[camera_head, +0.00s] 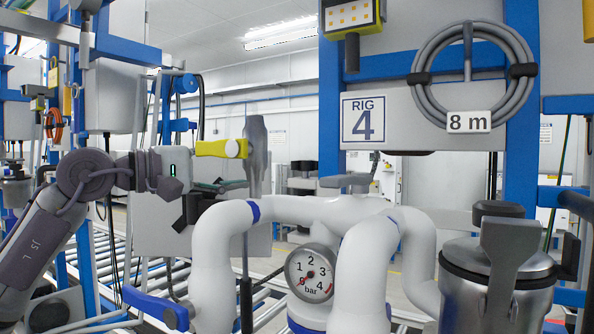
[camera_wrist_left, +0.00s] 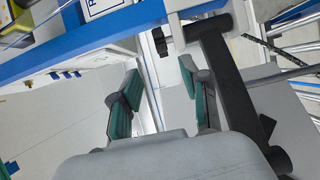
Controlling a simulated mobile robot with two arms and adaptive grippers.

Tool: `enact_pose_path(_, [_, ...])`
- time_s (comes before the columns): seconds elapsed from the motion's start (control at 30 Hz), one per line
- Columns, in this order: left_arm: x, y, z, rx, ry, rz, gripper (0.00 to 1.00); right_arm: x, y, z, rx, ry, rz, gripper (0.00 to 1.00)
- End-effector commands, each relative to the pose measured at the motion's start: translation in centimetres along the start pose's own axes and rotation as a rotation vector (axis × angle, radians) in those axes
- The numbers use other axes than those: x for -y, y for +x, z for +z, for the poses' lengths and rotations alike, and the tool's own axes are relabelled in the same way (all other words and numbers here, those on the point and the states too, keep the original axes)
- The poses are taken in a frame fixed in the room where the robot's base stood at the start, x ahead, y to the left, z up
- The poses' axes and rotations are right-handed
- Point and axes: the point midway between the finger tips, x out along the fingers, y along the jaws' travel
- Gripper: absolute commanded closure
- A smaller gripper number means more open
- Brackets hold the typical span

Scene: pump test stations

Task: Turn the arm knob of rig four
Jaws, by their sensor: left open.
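The rig 4 sign (camera_head: 363,118) is on a grey panel in the head view. I cannot make out for certain which part is the arm knob. A yellow handle (camera_head: 221,148) shows left of the sign, just above my left gripper (camera_head: 222,192), beside a grey upright lever (camera_head: 256,150). A small grey lever (camera_head: 347,181) shows below the panel. My left gripper is open, with nothing seen between its teal fingers in the left wrist view (camera_wrist_left: 160,85). There, a black bar (camera_wrist_left: 222,75) runs close by the right finger. My right gripper is not in view.
Thick white pipes (camera_head: 300,208) with a pressure gauge (camera_head: 311,273) stand right of my left gripper. A metal canister (camera_head: 497,275) is at the lower right. A coiled grey hose (camera_head: 421,85) hangs on the panel. A blue lever (camera_head: 155,308) is low at the left.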

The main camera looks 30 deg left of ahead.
Motion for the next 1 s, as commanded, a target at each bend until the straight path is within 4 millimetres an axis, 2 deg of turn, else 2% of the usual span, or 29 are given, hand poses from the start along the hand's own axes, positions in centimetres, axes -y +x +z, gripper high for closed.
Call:
enact_pose_path(0.03, [-0.3, 1.0, 0.1, 0.004, -0.003, -0.003, 0.54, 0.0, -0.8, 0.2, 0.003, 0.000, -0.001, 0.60])
enact_pose_path(0.3, [-0.4, 6.8, 0.2, 0.006, -0.006, -0.003, 0.54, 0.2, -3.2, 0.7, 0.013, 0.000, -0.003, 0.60])
enact_pose_path(0.5, [-0.3, 10.3, 0.1, 0.004, -0.006, -0.002, 0.54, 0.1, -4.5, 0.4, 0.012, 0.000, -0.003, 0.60])
enact_pose_path(0.7, [-0.1, 12.1, 0.1, 0.003, -0.006, -0.002, 0.54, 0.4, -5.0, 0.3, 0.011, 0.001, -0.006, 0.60])
enact_pose_path(1.0, [0.1, 12.4, 0.1, 0.002, -0.006, -0.002, 0.54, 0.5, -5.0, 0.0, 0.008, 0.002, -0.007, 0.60])
